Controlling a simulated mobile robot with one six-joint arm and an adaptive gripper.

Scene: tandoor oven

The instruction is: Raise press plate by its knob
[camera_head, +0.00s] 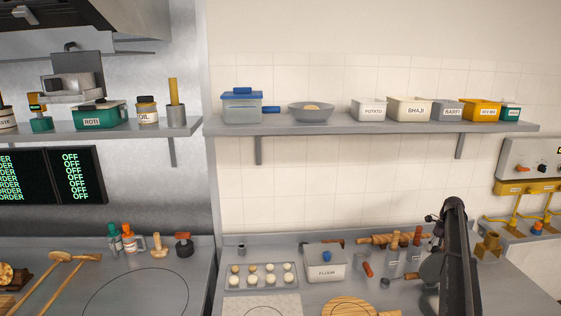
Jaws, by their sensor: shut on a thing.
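A grey round plate (430,268), apparently the press plate, stands tilted on the right of the lower counter. My black arm covers its right side, and its knob cannot be made out. My gripper (438,228) is small and dark at the far end of my arm, just above the plate and partly hidden by my own arm. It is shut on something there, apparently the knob. The fingertips cannot be seen clearly.
A lidded flour box (325,265), a tray of dough balls (261,277) and a round wooden board (357,307) lie left of the plate. Rolling pins (378,240) lie behind. A shelf (350,127) with labelled tubs spans the wall above. Yellow gas pipes (518,203) are at right.

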